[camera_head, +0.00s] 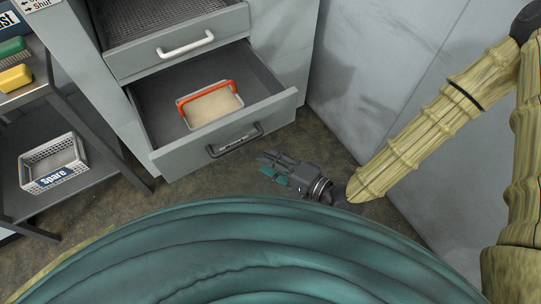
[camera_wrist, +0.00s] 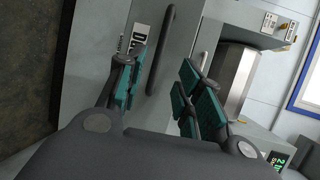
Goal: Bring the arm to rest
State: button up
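My arm reaches in from the right in the head view, and my gripper (camera_head: 272,167) hangs low in front of the open lower drawer (camera_head: 273,108), near its dark handle (camera_head: 234,139). It appears apart from the drawer. In the wrist view my gripper (camera_wrist: 160,72) has its two teal-padded fingers spread apart with nothing between them. A grey door or panel with a dark vertical handle (camera_wrist: 165,45) shows beyond the fingers.
The lower drawer holds a tray with an orange rim (camera_head: 207,85). The upper drawer (camera_head: 215,25) is also partly out. A shelf with a white "Spare" basket (camera_head: 52,163) stands at left. A grey wall panel (camera_head: 365,95) is close to my arm. Floor (camera_head: 195,192) shows below the drawer.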

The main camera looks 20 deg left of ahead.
jog(key=s+d+f+n+g+h, duration=0.15)
jog(key=s+d+f+h, duration=0.3)
jog(key=d+f, duration=0.55)
jog(key=s+d+f+n+g+h, duration=0.1)
jog(key=s+d+f+n+h, duration=0.15)
jog(key=d+f+h, duration=0.55)
jog(key=s+d+f+g+h, duration=0.1)
jog(key=s+d, duration=0.2)
jog(key=d, duration=0.5)
jog(key=s+d+f+g+h, duration=0.1)
jog(key=s+d+h, duration=0.15)
jog(key=d, duration=0.65)
notch_tip(320, 180, up, 14)
jog(key=y+p, duration=0.1)
jog(key=p, duration=1.4)
jog(key=shift+s+a+r, duration=0.2)
